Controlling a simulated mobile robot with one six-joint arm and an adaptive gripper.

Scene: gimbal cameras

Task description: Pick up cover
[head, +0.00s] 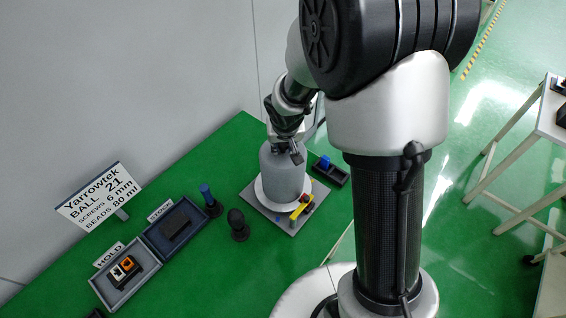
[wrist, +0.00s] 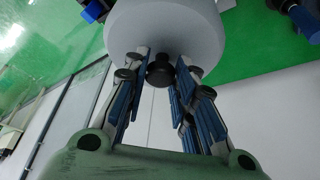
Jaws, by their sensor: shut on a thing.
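The cover (head: 283,178) is a grey, rounded cylinder in the head view, upright over a round white disc (head: 262,200) on a grey board. In the wrist view the cover (wrist: 165,28) fills the top middle, with its black knob (wrist: 160,72) facing me. My gripper (head: 290,150) is at the top of the cover. In the wrist view its blue-padded fingers (wrist: 158,66) stand on both sides of the knob and are shut on it. I cannot tell whether the cover's lower edge touches the disc. What is under the cover is hidden.
The grey board (head: 290,228) carries a yellow bar (head: 301,207). A dark box (head: 329,172) with a blue piece stands behind right. To the left are a dark knobbed post (head: 237,225), a blue-topped post (head: 207,195), the STOCK tray (head: 152,240), HOLD tray (head: 105,290) and a sign (head: 98,196).

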